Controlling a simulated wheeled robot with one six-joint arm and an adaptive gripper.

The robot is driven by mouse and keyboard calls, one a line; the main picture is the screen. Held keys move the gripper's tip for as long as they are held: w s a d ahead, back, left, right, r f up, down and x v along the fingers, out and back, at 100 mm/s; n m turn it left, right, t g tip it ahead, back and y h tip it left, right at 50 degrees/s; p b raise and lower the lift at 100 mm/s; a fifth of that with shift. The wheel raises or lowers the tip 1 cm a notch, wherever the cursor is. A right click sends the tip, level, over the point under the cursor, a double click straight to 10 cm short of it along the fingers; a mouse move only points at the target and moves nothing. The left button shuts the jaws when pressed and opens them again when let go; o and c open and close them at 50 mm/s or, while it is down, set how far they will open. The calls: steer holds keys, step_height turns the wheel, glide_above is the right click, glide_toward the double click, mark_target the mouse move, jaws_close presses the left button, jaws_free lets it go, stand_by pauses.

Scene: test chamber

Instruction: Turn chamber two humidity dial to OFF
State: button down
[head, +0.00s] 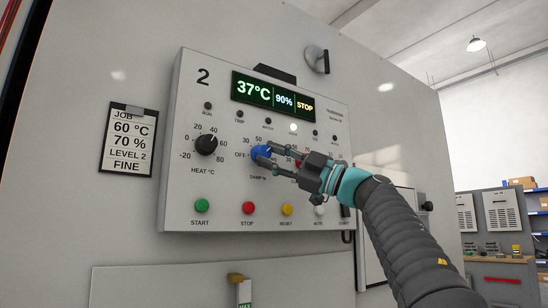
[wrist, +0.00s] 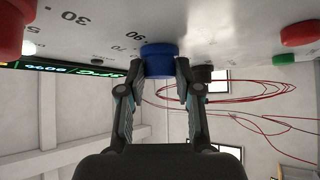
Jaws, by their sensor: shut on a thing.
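The panel marked 2 (head: 180,215) carries a blue humidity dial (head: 259,153) labelled DAMP %, with OFF printed at its left. My gripper (head: 268,156) reaches in from the right and is shut on this dial. In the wrist view the blue dial (wrist: 158,60) sits between the two fingertips (wrist: 157,75). The dial's pointer is hidden, so I cannot tell its setting. The display (head: 272,95) reads 37°C, 90% and STOP.
A black heat dial (head: 206,144) is left of the blue one. Green (head: 202,206), red (head: 248,208) and yellow (head: 287,209) buttons run below. A job card (head: 127,143) hangs at the left, reading 60 °C, 70 %, LEVEL 2, FINE. A door handle (head: 317,58) is above.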

steer(key=c, duration=0.8)
jaws_free()
steer(key=shift+d, duration=0.1)
steer(key=v, duration=1.1)
steer(key=shift+s+d+f, duration=0.15)
steer(key=shift+d+f, duration=0.05)
steer(key=shift+d, duration=0.15)
